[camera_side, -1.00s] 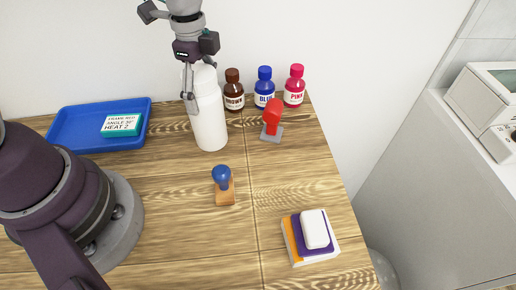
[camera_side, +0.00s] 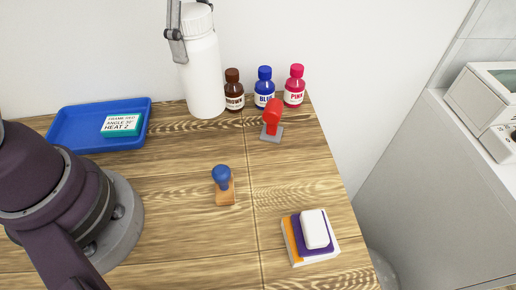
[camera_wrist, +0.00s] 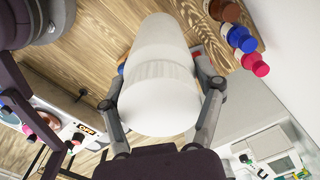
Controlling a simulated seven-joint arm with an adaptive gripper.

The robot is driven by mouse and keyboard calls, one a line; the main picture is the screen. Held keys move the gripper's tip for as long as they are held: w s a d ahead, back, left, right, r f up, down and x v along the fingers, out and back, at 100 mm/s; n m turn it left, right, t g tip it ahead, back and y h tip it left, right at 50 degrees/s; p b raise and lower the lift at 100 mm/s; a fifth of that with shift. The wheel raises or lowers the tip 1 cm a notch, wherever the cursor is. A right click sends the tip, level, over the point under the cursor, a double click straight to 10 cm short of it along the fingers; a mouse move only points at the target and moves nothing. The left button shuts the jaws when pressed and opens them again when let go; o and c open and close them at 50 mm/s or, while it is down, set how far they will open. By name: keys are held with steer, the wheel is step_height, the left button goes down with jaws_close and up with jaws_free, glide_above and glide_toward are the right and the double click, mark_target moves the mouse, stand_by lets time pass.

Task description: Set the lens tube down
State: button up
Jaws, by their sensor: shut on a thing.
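No thing here looks plainly like a lens tube; my gripper holds a white bottle (camera_side: 206,75) with a ribbed cap. My gripper (camera_side: 188,32) is shut on its upper part, with one grey finger on the left side near the cap. The bottle is upright and appears raised above the back of the wooden table (camera_side: 170,175). In the wrist view the white bottle (camera_wrist: 160,65) fills the middle, between the two fingers of my gripper (camera_wrist: 162,105). It hides much of the table beneath it.
Brown (camera_side: 234,92), blue (camera_side: 264,90) and pink (camera_side: 294,88) bottles stand close on the right. A blue tray (camera_side: 80,135) holds a labelled box (camera_side: 122,123). Table between is clear.

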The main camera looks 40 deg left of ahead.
steer(key=s+d+f+m, duration=0.1)
steer(key=s+d+m, duration=1)
steer(key=s+d, duration=0.5)
step_height(320, 180, down, 8)
steer(key=shift+s+f, duration=0.25)
steer(key=shift+s, duration=0.2)
steer(key=shift+f, duration=0.1)
steer(key=o, duration=1.2)
steer(key=shift+o, duration=0.2)
